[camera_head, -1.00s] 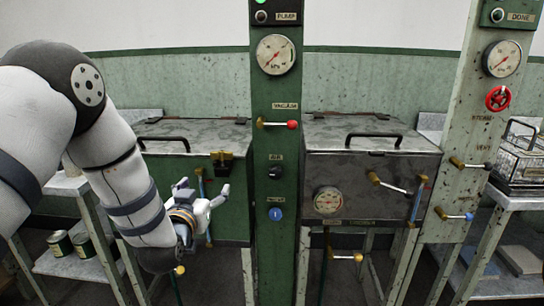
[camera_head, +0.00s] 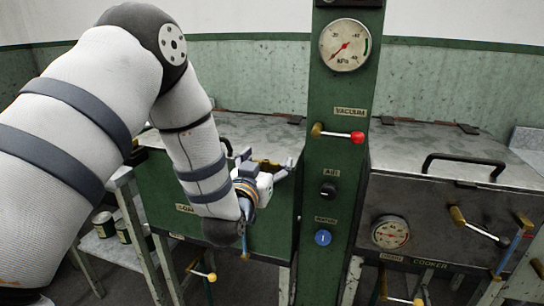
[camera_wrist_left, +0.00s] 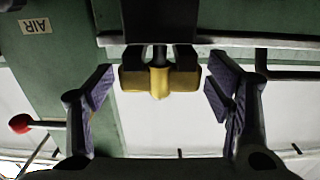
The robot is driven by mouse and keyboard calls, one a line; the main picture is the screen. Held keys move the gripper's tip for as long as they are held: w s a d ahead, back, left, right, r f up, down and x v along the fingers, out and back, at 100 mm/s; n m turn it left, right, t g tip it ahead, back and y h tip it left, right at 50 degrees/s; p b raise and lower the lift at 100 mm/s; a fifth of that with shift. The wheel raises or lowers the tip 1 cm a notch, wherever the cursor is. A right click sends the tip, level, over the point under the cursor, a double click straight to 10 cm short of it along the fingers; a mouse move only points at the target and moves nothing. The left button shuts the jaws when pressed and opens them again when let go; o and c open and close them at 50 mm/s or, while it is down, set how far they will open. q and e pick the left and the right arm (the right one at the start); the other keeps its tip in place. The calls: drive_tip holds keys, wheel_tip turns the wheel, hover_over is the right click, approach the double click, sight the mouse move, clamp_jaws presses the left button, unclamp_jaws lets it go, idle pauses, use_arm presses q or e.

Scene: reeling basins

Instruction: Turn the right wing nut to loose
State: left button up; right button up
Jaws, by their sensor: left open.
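The brass wing nut (camera_wrist_left: 158,80) shows in the left wrist view, at the top middle, with its two wings spread sideways below a dark clamp. In the head view it is a small brass patch (camera_head: 266,163) at the upper front edge of the green chest (camera_head: 270,222), mostly hidden by my gripper. My left gripper (camera_wrist_left: 160,92) is open, with one finger on each side of the wing nut and a visible gap on both sides. It also shows in the head view (camera_head: 268,161). My arm covers the left of the chest front. My right gripper is not in view.
A green post (camera_head: 337,110) with a gauge, a red-tipped lever (camera_head: 357,137) and knobs stands close right of the gripper. Right of it is a metal cooker (camera_head: 450,205) with a lid handle and protruding levers. Cans (camera_head: 103,223) stand on a low shelf at left.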

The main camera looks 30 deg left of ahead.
use_arm(q)
drive_tip(key=shift+s, duration=0.2)
drive_tip(key=shift+r, duration=0.1)
drive_tip(key=shift+c, duration=1.1)
drive_tip(key=c, duration=1)
drive_tip(key=shift+o, duration=0.2)
